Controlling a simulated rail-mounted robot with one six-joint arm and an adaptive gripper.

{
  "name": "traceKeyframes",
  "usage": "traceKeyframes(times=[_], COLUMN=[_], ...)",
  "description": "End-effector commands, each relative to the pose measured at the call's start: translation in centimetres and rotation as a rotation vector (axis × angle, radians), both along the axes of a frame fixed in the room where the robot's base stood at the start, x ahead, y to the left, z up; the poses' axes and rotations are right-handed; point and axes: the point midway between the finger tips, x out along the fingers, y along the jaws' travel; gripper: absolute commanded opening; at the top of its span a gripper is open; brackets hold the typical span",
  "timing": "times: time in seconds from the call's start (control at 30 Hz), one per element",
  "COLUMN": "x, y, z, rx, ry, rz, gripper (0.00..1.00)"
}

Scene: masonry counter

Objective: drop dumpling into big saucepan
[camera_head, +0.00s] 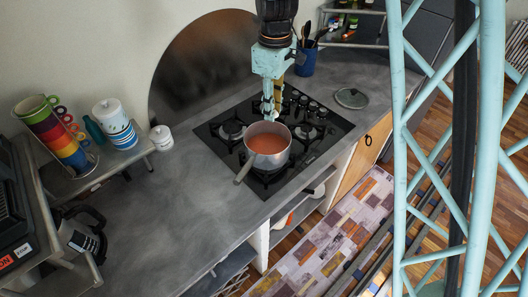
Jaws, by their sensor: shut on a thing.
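The big saucepan (268,128) is a grey metal pan holding orange-red liquid. It sits on the black hob, with its handle pointing to the lower left. My gripper (271,112) is pale teal and points down at the far rim of the pan, overlapping it in this view. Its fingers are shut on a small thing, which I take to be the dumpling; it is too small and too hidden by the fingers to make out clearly. I cannot tell the exact height of the fingertips above the rim.
The black gas hob (226,147) has free burners around the pan. A glass lid (351,98) lies to its right, and a blue utensil pot (306,62) stands behind. A white jar (161,137) stands left. The grey counter (170,215) at front left is clear.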

Motion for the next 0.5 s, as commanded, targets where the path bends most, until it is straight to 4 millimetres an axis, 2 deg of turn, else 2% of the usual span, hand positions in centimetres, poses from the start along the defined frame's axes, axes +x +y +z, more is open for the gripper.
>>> traceKeyframes(times=[0.5], x=[0.0], y=[0.0], z=[-4.0], rx=[0.0], ry=[0.0], rz=[0.0], gripper=[0.14])
